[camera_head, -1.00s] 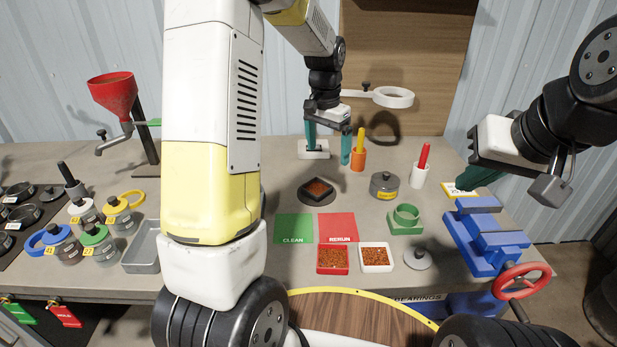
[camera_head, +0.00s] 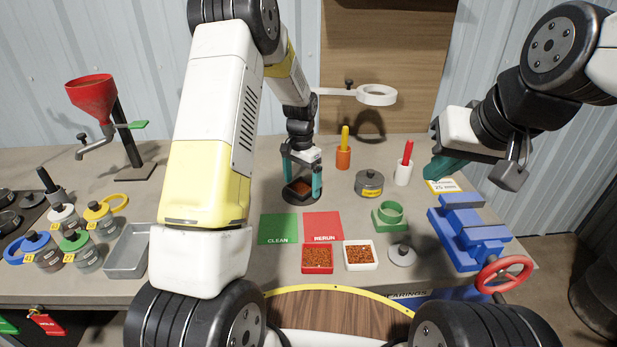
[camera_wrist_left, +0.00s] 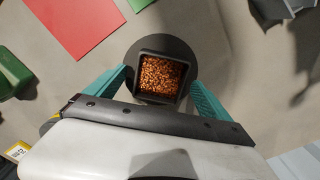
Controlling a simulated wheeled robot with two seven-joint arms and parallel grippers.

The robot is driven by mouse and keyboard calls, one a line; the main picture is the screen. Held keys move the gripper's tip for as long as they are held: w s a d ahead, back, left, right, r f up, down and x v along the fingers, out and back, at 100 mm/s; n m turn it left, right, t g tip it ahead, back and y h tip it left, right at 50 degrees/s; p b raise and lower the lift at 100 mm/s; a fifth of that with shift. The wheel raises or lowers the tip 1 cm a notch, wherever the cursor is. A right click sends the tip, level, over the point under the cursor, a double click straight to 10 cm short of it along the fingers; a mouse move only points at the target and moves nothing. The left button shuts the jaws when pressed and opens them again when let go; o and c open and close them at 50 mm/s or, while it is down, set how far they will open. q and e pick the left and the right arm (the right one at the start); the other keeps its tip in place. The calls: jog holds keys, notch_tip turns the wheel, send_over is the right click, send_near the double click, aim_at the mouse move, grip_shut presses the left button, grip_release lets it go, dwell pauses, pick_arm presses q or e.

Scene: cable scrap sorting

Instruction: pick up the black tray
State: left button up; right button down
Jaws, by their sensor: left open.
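The black tray (camera_head: 299,197), square and filled with copper-coloured granules, sits on a dark round disc in the middle of the bench. It also shows in the left wrist view (camera_wrist_left: 160,99). My left gripper (camera_head: 302,184) is open, with its teal fingers pointing down on either side of the tray. In the left wrist view the left gripper (camera_wrist_left: 159,88) straddles the tray, and I see a gap at each side. My right gripper (camera_head: 440,168) is off to the right near a yellow-edged label, apart from the tray; its opening is unclear.
Green CLEAN (camera_head: 278,229) and red RERUN (camera_head: 323,226) mats lie in front of the tray. A red tray (camera_head: 317,271) and a white tray (camera_head: 361,268) of granules stand nearer. A lidded grey pot (camera_head: 369,184), orange holder (camera_head: 343,158) and blue vise (camera_head: 467,238) are to the right.

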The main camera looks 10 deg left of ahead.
pick_arm(q)
jog(key=shift+f, duration=0.1)
jog(key=shift+c, duration=0.4)
jog(key=c, duration=1.4)
jog(key=shift+c, duration=0.5)
jog(key=shift+r, duration=0.2)
